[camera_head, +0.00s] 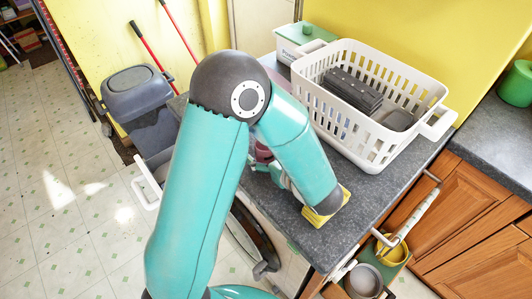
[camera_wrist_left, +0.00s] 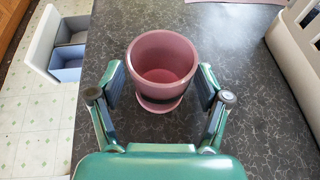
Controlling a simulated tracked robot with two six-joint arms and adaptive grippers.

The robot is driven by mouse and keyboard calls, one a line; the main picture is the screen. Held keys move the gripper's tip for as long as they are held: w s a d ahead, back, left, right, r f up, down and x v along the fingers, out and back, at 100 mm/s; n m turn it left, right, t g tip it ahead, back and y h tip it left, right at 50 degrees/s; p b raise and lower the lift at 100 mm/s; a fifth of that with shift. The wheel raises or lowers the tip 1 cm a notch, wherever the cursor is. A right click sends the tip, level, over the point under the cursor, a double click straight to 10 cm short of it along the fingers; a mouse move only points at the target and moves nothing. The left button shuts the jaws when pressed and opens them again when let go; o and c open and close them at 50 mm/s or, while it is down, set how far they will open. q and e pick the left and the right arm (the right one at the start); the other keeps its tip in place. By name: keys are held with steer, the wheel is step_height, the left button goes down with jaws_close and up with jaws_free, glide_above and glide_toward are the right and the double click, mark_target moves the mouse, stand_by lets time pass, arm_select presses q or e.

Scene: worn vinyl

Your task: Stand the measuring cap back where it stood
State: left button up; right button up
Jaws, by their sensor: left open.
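The measuring cap, as I take it, is a pink round cup (camera_wrist_left: 162,62) in the left wrist view. It stands upright on the grey speckled counter, open end up, with a wider rim at its foot. My left gripper (camera_wrist_left: 163,80) is open, its fingers on either side of the cap with a gap at each side. In the head view only a bit of pink (camera_head: 263,152) shows behind my left arm, and the gripper (camera_head: 276,176) is mostly hidden there. My right gripper is not in view.
A white basket (camera_head: 346,127) with dark items stands on the counter (camera_head: 385,190). A green-white box (camera_head: 301,40) is behind it. A yellow item (camera_head: 322,216) lies partly under my arm near the front edge. A grey bin (camera_head: 139,92) stands on the floor.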

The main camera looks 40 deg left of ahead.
arm_select(q)
steer(key=shift+d+r, duration=0.1)
steer(key=shift+p+v, duration=1.1)
steer(key=shift+v, duration=2.75)
steer(key=shift+d, duration=0.15)
steer(key=v, duration=1.1)
steer(key=shift+d, duration=0.4)
